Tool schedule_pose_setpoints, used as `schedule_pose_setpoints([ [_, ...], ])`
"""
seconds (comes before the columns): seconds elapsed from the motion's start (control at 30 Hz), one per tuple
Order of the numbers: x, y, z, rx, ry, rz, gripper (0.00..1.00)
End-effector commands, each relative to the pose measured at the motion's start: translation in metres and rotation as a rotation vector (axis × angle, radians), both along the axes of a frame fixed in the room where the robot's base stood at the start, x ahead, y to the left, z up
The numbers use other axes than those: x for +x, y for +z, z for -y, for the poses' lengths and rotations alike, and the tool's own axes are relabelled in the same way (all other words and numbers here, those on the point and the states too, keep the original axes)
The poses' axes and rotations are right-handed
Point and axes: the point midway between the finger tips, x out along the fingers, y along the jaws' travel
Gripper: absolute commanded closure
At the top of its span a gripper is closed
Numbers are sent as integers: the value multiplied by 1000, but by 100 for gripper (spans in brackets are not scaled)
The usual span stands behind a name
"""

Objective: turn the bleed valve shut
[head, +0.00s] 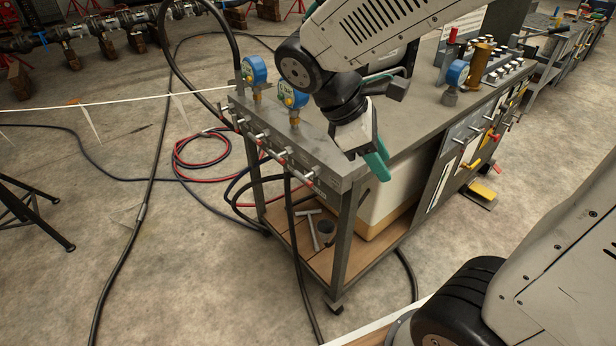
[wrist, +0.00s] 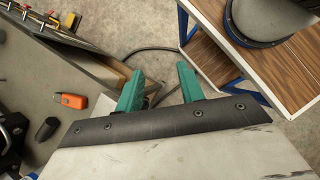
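A grey manifold block (head: 322,176) runs along the near-left edge of the cart top, with a row of small valves (head: 283,155) with metal handles and some red parts. I cannot tell which one is the bleed valve, nor how its handle is turned. My gripper (head: 376,167) hangs by the near corner of the cart, to the right of the valve row, and touches no valve that I can make out. In the wrist view my gripper (wrist: 158,84) has its two teal fingers apart with nothing between them.
Black and red hoses (head: 205,148) hang and loop on the left. A panel with red and yellow handles (head: 470,150) is at the right. In the wrist view an orange item (wrist: 83,106) lies left of the fingers.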

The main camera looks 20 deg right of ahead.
Motion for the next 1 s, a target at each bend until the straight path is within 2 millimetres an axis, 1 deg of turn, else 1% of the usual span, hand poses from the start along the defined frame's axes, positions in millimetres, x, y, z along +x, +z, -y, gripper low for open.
schedule_pose_setpoints([
  [0.03,15,-10,-4,-45,107,-92,62],
  [0.17,52,-30,-12,-156,374,-319,62],
  [0.27,80,-50,-23,-244,570,-504,62],
  [0.3,91,-58,-29,-279,646,-580,62],
  [0.37,108,-73,-39,-334,754,-698,62],
  [0.47,132,-101,-59,-428,925,-899,62],
  [0.5,141,-113,-68,-467,988,-977,62],
  [0.6,159,-142,-90,-556,1117,-1161,62],
  [0.7,170,-166,-108,-633,1209,-1309,62],
  [0.8,177,-184,-121,-687,1266,-1416,62],
  [0.9,181,-195,-128,-721,1298,-1478,62],
  [1.0,184,-199,-126,-731,1308,-1505,62],
])
